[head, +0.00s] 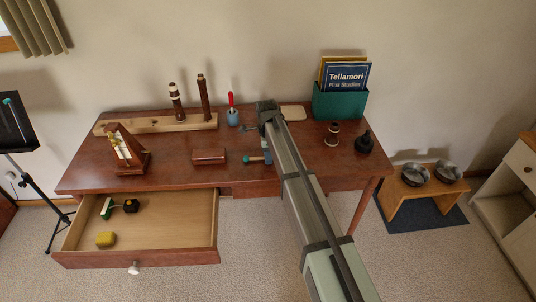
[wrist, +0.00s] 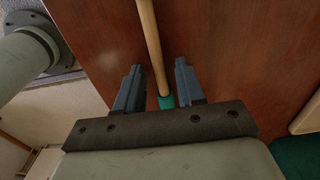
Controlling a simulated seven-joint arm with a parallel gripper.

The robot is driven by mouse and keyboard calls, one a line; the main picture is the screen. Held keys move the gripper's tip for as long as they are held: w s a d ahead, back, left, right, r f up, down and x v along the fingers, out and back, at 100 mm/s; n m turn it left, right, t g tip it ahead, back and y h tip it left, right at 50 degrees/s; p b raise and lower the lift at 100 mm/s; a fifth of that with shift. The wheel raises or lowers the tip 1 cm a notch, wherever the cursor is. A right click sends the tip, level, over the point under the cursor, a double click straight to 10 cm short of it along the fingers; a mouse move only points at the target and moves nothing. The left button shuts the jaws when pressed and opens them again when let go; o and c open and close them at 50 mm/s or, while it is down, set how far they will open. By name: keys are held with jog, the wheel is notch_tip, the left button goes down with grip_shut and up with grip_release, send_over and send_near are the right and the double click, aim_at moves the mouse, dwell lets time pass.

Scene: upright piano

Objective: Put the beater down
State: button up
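The beater (head: 256,160) lies on the brown tabletop (head: 225,178), to the right of a small reddish-brown box; it has a pale wooden stick and teal parts. In the wrist view the beater's stick (wrist: 150,45) runs between my two fingers, with a teal part near the palm. My gripper (head: 247,128) is at the end of my arm, over the table and behind the beater in the head picture. The wrist view shows the fingers (wrist: 157,78) apart, with a gap on each side of the stick. My palm and the picture's edge hide the beater's ends there.
The reddish-brown box (head: 209,157) is close on the left. A green book box (head: 340,104) is at the back right. The drawer (head: 190,222) is open at the front left. Dark pieces (head: 364,142) stand at right.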

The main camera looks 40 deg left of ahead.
notch_tip(320, 180, up, 12)
jog(key=shift+r, duration=0.15)
dwell(0.5)
jog(key=shift+s+a, duration=0.1)
dwell(0.3)
